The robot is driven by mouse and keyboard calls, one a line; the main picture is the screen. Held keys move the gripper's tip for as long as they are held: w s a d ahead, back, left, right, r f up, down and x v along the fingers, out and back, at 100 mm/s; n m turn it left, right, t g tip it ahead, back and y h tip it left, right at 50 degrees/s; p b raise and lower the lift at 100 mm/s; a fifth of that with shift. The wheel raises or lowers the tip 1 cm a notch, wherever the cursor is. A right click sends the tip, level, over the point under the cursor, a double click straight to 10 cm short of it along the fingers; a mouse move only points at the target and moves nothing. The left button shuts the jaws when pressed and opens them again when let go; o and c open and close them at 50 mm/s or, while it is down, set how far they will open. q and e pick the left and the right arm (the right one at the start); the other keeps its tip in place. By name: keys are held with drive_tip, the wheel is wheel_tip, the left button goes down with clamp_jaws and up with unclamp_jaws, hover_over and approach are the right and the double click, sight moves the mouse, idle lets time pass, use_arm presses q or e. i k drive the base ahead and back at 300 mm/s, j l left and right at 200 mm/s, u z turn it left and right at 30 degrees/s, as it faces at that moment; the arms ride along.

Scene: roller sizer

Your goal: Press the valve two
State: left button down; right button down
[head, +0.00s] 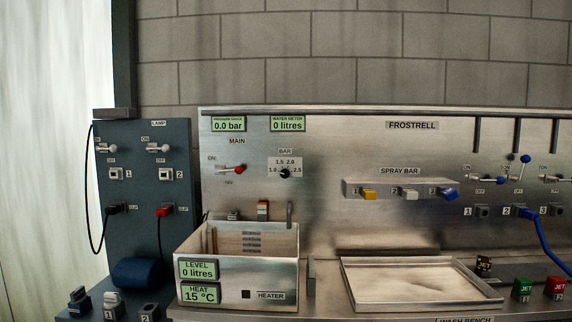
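Neither of my grippers shows in the head view. Several numbered fittings are on the steel FROSTRELL panel (330,135). At its right, a lever with blue knobs (522,170) rises above the outlet numbered 2 (518,211), and its handle points up. A blue hose (541,240) runs from that outlet down to the right. A lever beside it on the left (487,178) lies nearly level above outlet 1 (482,211). The spray bar (385,184) carries a yellow tab (369,194), a white tab (411,195) and a blue tab (448,194); their small numbers are hard to read.
A steel tank (240,262) reads 0 litres and 15 °C. The MAIN lever (232,169) has a red knob. A shallow steel tray (420,280) lies on the bench. Red and green JET blocks stand at the right. A dark lamp panel (140,225) with a switch also numbered 2 is left.

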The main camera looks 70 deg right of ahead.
sight(524, 158)
drive_tip(key=z, duration=3.8)
drive_tip(key=i+j+z, duration=0.1)
drive_tip(key=i+z, duration=0.25)
drive_tip(key=i+j+z, duration=0.1)
drive_tip(key=z, duration=0.2)
drive_tip(key=i+j+z, duration=0.35)
drive_tip(key=l, duration=0.1)
